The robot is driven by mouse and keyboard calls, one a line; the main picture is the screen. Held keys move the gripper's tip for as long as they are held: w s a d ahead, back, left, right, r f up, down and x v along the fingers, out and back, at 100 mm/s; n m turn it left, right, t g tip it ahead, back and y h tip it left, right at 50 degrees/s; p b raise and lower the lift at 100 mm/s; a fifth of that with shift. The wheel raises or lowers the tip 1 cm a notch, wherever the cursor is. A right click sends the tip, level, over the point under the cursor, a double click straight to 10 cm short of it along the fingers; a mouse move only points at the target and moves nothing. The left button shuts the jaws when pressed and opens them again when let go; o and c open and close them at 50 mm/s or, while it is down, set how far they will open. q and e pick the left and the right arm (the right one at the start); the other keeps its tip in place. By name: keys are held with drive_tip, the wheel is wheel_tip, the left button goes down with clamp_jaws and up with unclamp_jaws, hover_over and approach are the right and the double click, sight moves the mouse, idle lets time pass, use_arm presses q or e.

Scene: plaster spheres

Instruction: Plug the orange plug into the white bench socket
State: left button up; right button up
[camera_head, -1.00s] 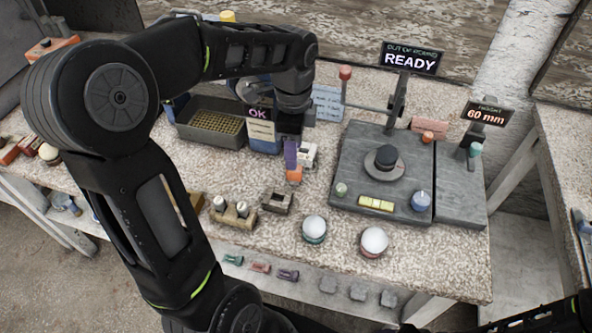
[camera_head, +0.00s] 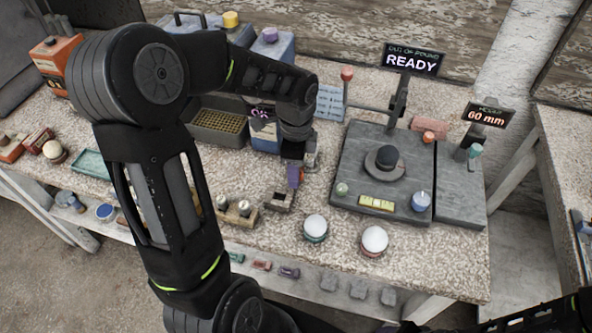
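My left gripper (camera_head: 294,181) points down over the bench, with a purple part showing at its tip. The white bench socket (camera_head: 311,157) shows only in part, just right of and behind the gripper. The orange plug is not clearly visible; the gripper covers the spot where it showed before. I cannot tell whether the fingers are closed on it, or whether plug and socket touch. Only part of my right arm shows at the bottom right edge; its gripper is out of view.
A small open brown box (camera_head: 279,200) stands just below the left gripper. Two white spheres (camera_head: 315,227) (camera_head: 374,240) sit on stands at the front. A grey gauge plate (camera_head: 357,161) is to the right. A grey tray (camera_head: 205,133) and a blue container (camera_head: 264,143) stand behind.

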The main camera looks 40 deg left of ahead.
use_arm(q)
drive_tip(key=shift+c, duration=0.6)
clamp_jaws()
idle(0.3)
